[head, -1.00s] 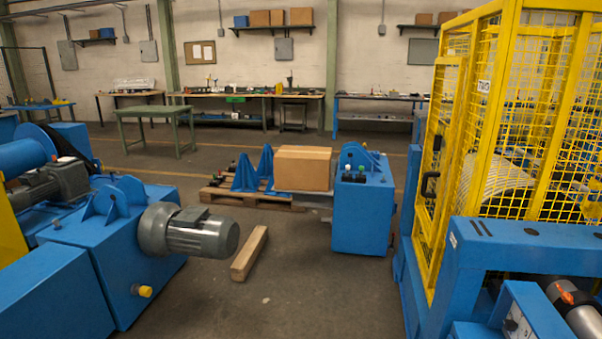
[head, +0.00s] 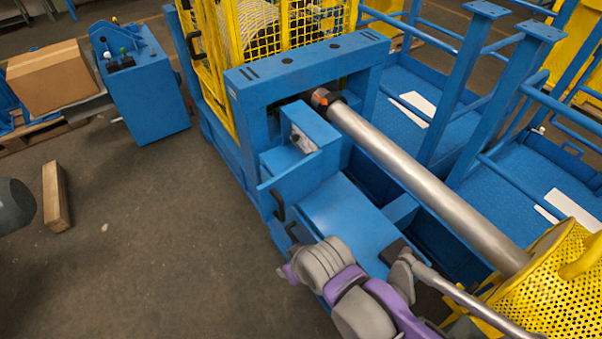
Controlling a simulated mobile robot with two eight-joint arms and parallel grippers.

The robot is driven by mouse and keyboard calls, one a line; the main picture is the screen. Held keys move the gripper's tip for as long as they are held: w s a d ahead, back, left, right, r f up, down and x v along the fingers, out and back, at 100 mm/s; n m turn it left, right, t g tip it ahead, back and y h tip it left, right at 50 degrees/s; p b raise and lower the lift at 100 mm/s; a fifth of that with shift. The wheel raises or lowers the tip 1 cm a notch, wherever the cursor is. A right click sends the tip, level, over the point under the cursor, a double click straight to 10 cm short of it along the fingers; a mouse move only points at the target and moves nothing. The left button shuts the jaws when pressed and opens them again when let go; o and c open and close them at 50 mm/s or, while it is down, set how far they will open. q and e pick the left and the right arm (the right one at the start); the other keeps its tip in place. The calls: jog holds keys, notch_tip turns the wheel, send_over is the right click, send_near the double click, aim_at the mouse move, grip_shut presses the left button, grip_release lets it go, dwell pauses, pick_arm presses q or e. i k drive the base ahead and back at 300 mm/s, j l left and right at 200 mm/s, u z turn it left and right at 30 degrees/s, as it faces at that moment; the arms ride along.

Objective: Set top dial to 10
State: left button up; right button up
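A blue control box (head: 308,135) with a sloped face stands on the blue machine frame, in front of the cross beam. A small dark and light fitting (head: 303,142) sits on its face. It may be a dial, but it is too small for me to make out a scale or setting. Grey and purple links of one of my arms (head: 345,287) show at the bottom, in front of the box. My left gripper is not in view.
A long steel cylinder (head: 430,185) runs diagonally to a yellow perforated guard (head: 563,285). A yellow mesh cage (head: 285,30) stands behind the beam. A blue cabinet (head: 145,90) and a wooden beam (head: 56,196) are at left. The floor between (head: 150,245) is clear.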

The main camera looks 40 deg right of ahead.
aim_at(295, 137)
jog(key=l+z, duration=0.1)
jog(key=z, duration=0.95)
jog(key=k+l, duration=0.05)
